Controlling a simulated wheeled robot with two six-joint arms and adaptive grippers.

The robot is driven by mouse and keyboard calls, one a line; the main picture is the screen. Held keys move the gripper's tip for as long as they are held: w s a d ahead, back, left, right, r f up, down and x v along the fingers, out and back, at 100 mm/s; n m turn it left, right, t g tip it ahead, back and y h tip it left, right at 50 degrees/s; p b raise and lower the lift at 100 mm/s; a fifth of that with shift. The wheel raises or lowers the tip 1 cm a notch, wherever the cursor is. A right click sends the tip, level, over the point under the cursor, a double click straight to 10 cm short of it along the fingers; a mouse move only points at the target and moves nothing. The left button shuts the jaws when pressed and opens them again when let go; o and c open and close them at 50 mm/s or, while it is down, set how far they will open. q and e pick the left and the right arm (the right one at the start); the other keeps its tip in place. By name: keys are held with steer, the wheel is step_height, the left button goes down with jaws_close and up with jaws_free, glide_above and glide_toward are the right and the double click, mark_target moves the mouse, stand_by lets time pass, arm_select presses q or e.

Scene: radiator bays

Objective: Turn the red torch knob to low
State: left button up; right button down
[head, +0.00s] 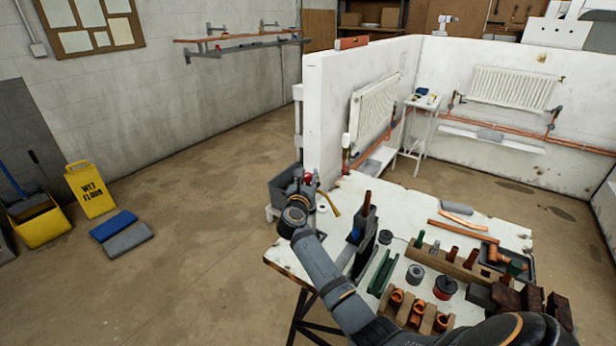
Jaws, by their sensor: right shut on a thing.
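My right arm reaches in from the bottom right, over the left side of the workbench. My right gripper (310,184) is at the bench's far left corner, shut on the small red torch knob (308,177). Only part of the knob shows between the fingers. A yellowish, brass-like tube (334,204) sticks out just right of the gripper and looks like part of the torch. The rest of the torch is hidden or too small to make out. I cannot read the knob's setting. My left gripper is not in view.
The workbench (400,204) holds copper pipes, fittings in wooden racks, a dark tray (519,269) and a vice-like tool (364,250). A white partition wall (325,110) with a radiator (374,108) stands behind.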

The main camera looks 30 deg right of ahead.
steer(key=n+t+y+p, duration=0.2)
steer(key=y+p, duration=0.1)
steer(key=n+t+y+p, duration=0.1)
steer(key=y+p, duration=0.1)
steer(key=shift+d+r+n, duration=0.1)
steer(key=shift+r+n, duration=0.2)
steer(key=shift+n, duration=0.1)
steer(key=n+t+y+p, duration=0.1)
steer(key=y, duration=0.1)
steer(key=shift+f+n+y, duration=0.1)
steer(key=shift+n+y, duration=0.2)
steer(key=shift+n, duration=0.1)
steer(key=n+y, duration=0.1)
steer(key=y, duration=0.1)
steer(key=shift+f+n+t+y, duration=0.15)
steer(key=shift+n+t+y, duration=0.25)
steer(key=n+y, duration=0.1)
steer(key=n+y+b, duration=0.1)
steer(key=y, duration=0.1)
steer(key=shift+f, duration=0.25)
steer(key=shift+r+n+y+b, duration=0.1)
steer(key=shift+n+y+b, duration=1)
steer(key=shift+y+b, duration=0.55)
steer(key=shift+y, duration=0.25)
steer(key=c, duration=1)
jaws_free()
steer(key=shift+r, duration=0.1)
